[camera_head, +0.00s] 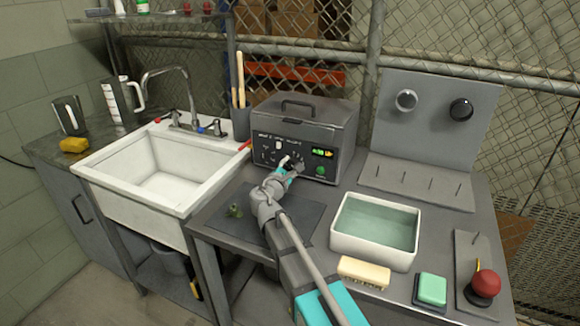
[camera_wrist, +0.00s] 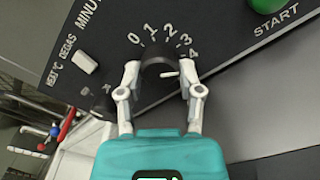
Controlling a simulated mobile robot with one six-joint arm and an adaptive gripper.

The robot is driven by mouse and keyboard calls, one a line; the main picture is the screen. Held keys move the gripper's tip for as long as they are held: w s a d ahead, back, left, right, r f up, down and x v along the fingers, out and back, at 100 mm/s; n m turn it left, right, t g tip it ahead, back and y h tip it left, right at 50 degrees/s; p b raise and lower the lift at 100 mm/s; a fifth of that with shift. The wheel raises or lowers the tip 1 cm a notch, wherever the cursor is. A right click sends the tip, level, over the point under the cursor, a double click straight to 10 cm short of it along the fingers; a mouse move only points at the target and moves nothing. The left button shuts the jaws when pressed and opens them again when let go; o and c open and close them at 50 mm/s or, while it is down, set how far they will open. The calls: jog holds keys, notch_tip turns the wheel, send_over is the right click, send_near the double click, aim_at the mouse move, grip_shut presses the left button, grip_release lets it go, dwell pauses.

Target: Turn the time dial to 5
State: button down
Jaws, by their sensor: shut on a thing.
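The time dial (camera_wrist: 157,58) is a dark round knob on the black panel of the grey box-shaped machine (camera_head: 300,125). In the wrist view its scale reads 0 to 4 clockwise around the top; any 5 is hidden, the right finger covering the area below 4. A short white mark on the knob points right, towards that finger. My gripper (camera_wrist: 159,70) is shut on the dial, one pale finger on each side. In the head view my gripper (camera_head: 290,168) is at the panel and hides most of the dial.
A white switch (camera_wrist: 86,62) and a smaller dark knob sit left of the dial; a green START button (camera_wrist: 266,4) is at right. A lit display (camera_head: 322,153) is above it. A white water basin (camera_head: 345,245) stands right of my arm; a sink (camera_head: 165,180) is at left.

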jog(key=shift+m, duration=2.7)
jog(key=shift+c, duration=1.3)
grip_release()
jog(key=shift+v, duration=6.05)
jog(key=shift+a, duration=0.15)
